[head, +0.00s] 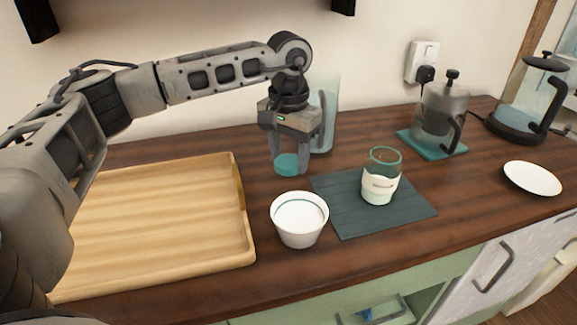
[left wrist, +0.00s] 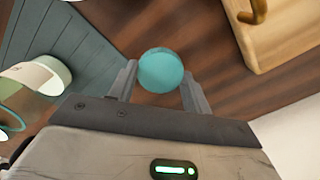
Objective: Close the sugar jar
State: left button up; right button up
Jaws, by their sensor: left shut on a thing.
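The sugar jar (head: 381,187) is a clear glass with a cream label band and a teal rim. It stands upright and open on a dark slate mat (head: 340,218); it also shows at the left of the left wrist view (left wrist: 48,72). My left gripper (head: 290,158) is shut on a round teal lid (head: 287,166), which sits between its fingertips in the left wrist view (left wrist: 161,71). The lid is left of the jar and apart from it. I cannot tell how high it is above the counter. My right gripper is not in view.
A white bowl (head: 300,222) stands between the wooden tray (head: 150,225) and the mat. A tall glass vessel (head: 326,110) is behind my gripper. A French press (head: 440,112), a kettle (head: 537,100) and a white plate (head: 532,179) are to the right.

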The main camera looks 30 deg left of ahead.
pick_arm(q)
jog(key=s+d+r+b, duration=0.1)
jog(key=s+d+r, duration=0.4)
jog(key=s+r, duration=0.4)
jog(key=s, duration=0.3)
jog(key=shift+s+d+r, duration=0.3)
jog(key=shift+s+d, duration=0.05)
jog(key=shift+d, duration=0.05)
jog(key=shift+f, duration=0.1)
